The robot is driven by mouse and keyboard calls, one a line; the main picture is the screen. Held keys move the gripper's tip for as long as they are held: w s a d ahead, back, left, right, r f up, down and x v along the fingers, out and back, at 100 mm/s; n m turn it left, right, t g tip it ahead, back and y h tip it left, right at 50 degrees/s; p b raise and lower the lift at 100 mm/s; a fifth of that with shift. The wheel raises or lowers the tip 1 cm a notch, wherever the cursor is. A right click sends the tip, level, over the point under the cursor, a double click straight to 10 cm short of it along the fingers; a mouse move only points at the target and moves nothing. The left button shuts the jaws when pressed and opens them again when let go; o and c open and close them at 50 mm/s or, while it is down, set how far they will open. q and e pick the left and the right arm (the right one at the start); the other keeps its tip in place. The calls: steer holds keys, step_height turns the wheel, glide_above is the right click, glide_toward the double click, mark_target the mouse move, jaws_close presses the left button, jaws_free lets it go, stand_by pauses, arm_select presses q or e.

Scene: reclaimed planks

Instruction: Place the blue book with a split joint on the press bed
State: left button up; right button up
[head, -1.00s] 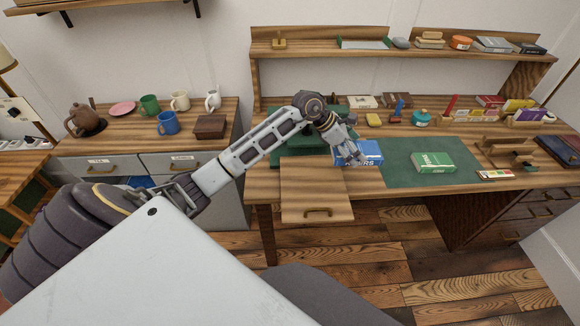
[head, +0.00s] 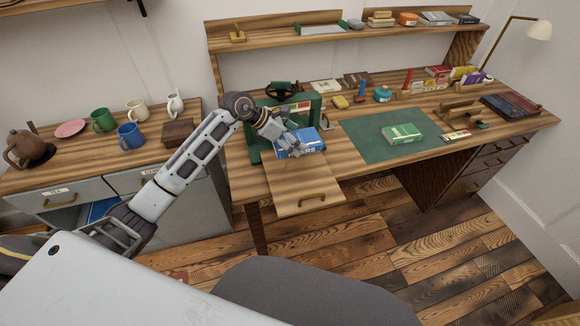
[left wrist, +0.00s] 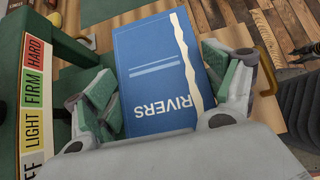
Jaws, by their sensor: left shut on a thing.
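The blue book (head: 302,141), lettered RIVERS, has a ragged pale strip along one side. It also fills the middle of the left wrist view (left wrist: 158,75). My left gripper (head: 290,146) is shut on the book, with green finger pads on both sides of it in the left wrist view. The green press (head: 255,140) stands just left of and behind the book. Its scale (left wrist: 36,95), marked HARD, FIRM and LIGHT, shows beside the gripper in the left wrist view. The press bed is largely hidden behind my arm and gripper. My right gripper is not in view.
A green book (head: 402,133) lies on a green mat (head: 365,140) to the right. A pulled-out board (head: 300,190) with a handle juts from the desk front. Mugs, a teapot (head: 25,145) and a wooden box (head: 180,132) stand on the left cabinet.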

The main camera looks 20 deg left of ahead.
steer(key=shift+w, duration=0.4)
arm_select(q)
glide_above(302, 165)
steer(key=s+a, duration=0.2)
steer(key=a, duration=0.1)
steer(key=shift+w+d+f, duration=0.1)
steer(key=shift+f, duration=1.5)
steer(key=shift+w+d+f, duration=0.1)
steer(key=shift+f, duration=1.45)
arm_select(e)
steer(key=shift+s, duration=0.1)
arm_select(q)
steer(key=shift+a+f, duration=0.1)
steer(key=shift+f, duration=1.8)
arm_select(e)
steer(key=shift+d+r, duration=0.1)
arm_select(q)
steer(key=shift+f, duration=0.1)
